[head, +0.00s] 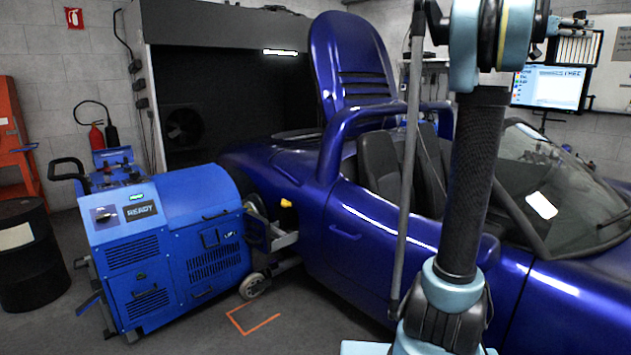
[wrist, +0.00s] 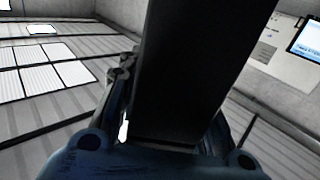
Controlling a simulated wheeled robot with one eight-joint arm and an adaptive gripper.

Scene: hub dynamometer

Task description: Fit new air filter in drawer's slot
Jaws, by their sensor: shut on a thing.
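My gripper (head: 570,24) is raised at the top right of the head view and is shut on the air filter (head: 577,49), a dark-framed panel with pale pleats. In the wrist view the air filter (wrist: 195,70) is a large dark slab rising from the gripper, hiding much of the fingers. The blue dynamometer unit (head: 165,240) stands far to the left, well apart from the gripper. Its front has louvres and a lower panel with a handle (head: 147,292), which looks closed.
A blue convertible car (head: 360,235) fills the middle and right, beside the unit. A black drum (head: 28,255) and an orange rack (head: 18,150) stand at the left. A monitor (head: 548,87) is behind the air filter. The floor by the orange marking (head: 252,318) is clear.

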